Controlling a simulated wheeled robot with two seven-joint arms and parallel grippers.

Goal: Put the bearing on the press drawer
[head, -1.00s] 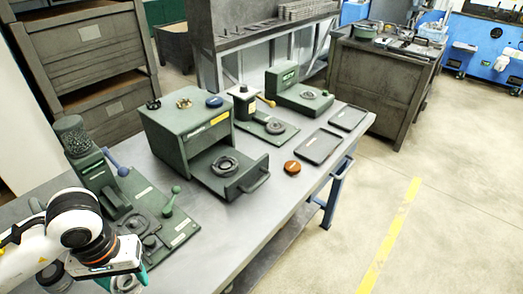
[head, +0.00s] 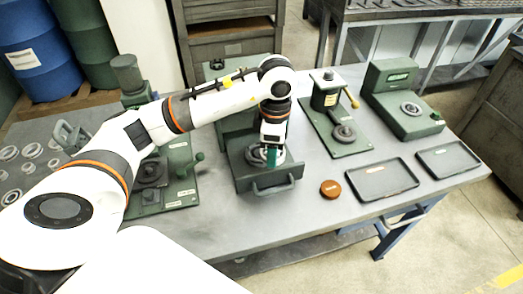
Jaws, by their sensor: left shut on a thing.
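The press drawer (head: 247,182), dark green with a front handle, is pulled out toward me. A dark round seat (head: 257,155) shows just left of the fingertips. I cannot tell whether the bearing touches it. My right gripper is not in view.
Right of the drawer are a small orange-brown disc (head: 330,188), two dark trays (head: 382,180) (head: 449,160), a lever press (head: 327,95) and a green gauge station (head: 393,82). A green fixture with a lever (head: 185,170) stands left. Several loose rings (head: 32,150) lie far left.

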